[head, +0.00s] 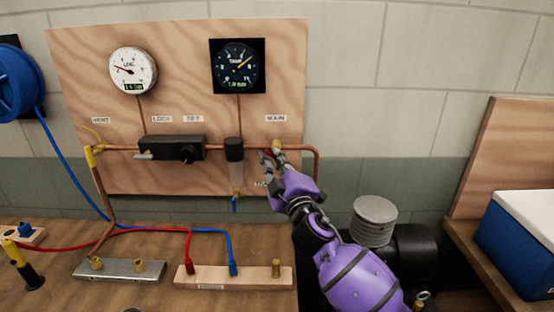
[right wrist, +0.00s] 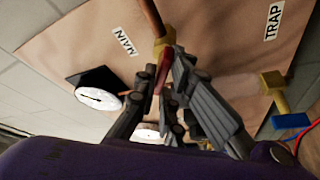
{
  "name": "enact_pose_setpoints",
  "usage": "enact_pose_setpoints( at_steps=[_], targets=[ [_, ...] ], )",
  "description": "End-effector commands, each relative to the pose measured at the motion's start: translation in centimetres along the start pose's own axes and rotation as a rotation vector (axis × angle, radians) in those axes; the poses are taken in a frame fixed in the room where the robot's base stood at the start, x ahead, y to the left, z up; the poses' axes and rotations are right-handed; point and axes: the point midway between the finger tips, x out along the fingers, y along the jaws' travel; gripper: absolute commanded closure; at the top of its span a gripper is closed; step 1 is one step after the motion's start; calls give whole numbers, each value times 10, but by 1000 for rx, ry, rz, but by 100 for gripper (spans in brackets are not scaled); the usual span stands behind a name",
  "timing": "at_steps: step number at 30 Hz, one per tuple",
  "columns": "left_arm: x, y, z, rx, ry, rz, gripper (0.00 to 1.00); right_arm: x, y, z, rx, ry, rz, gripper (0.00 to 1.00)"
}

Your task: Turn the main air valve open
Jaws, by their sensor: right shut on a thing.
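The main air valve (head: 278,145) is a brass body on the copper pipe, below the MAIN label at the right of the wooden panel. In the right wrist view its brass body (right wrist: 161,46) sits just beyond my fingertips. Its red handle (right wrist: 163,78) shows between the fingers and is partly covered by them. My right gripper (head: 271,163) reaches up to the valve from below and is shut on the red handle; it also shows in the right wrist view (right wrist: 164,72). My left gripper is not in view.
The panel (head: 185,90) carries a white line gauge (head: 133,71), a dark tank gauge (head: 238,66) and a black lockout block (head: 175,148). A filter bowl (head: 235,165) hangs close left of my gripper. Red and blue hoses cross the bench (head: 150,250). A blue cooler (head: 515,240) stands at right.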

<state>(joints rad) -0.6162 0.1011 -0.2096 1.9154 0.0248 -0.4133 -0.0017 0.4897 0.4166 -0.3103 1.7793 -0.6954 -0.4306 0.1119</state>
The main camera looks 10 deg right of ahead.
Motion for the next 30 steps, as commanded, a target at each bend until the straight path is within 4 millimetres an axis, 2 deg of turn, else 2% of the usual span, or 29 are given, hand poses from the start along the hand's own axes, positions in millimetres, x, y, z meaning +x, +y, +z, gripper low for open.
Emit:
enact_pose_setpoints(
  at_steps=[15,30],
  targets=[
    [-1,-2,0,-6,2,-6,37,-1,-3,1,-410,1,-174,100],
    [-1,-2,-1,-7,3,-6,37,-2,-5,2,-566,-1,-243,100]
  ],
)
